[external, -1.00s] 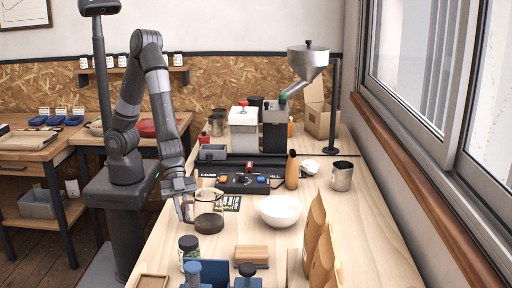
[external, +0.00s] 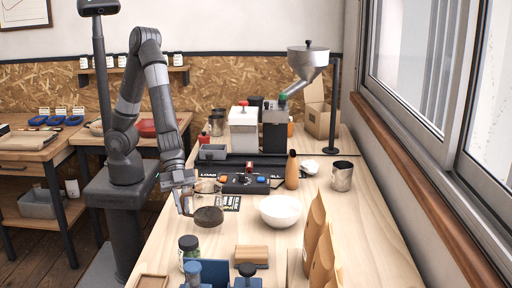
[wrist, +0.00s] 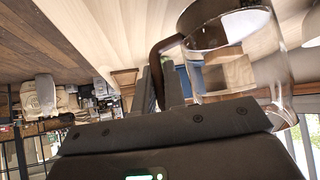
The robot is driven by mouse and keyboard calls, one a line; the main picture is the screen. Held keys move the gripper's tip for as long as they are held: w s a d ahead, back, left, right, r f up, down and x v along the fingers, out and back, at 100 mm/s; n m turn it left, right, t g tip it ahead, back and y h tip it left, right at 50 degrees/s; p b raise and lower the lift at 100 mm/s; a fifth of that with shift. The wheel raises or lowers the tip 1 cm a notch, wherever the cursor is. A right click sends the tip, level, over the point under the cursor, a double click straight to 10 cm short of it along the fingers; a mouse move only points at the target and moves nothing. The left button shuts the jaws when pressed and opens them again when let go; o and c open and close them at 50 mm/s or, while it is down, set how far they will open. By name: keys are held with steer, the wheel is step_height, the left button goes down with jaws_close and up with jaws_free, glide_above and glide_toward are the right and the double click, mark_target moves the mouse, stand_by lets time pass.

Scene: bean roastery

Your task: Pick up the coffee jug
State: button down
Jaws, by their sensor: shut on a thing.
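The coffee jug (external: 208,215) is a clear glass vessel with a dark patch at its lower part, at the left side of the long worktop. In the wrist view the clear glass jug (wrist: 235,60) fills the upper right, with its brown curved handle (wrist: 160,50) on its left side. My gripper (external: 183,208) is left of the jug, shut on the handle. In the wrist view the dark fingers (wrist: 160,85) close around the lower end of the handle. The jug appears slightly above the worktop; its exact clearance is hard to tell.
A white bowl (external: 280,211) stands right of the jug. A dark-lidded glass jar (external: 188,250) and a wooden block (external: 251,254) are nearer. A control panel (external: 242,183) lies behind. Paper bags (external: 318,250) stand at the right, and a metal cup (external: 342,176) beyond.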

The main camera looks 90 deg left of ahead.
steer(key=shift+r, duration=0.75)
steer(key=s+d+r, duration=0.2)
steer(key=s+r, duration=0.4)
steer(key=s, duration=0.3)
steer(key=shift+s, duration=0.2)
steer(key=shift+s+d, duration=0.15)
steer(key=shift+s+r, duration=0.25)
steer(key=shift+s, duration=0.05)
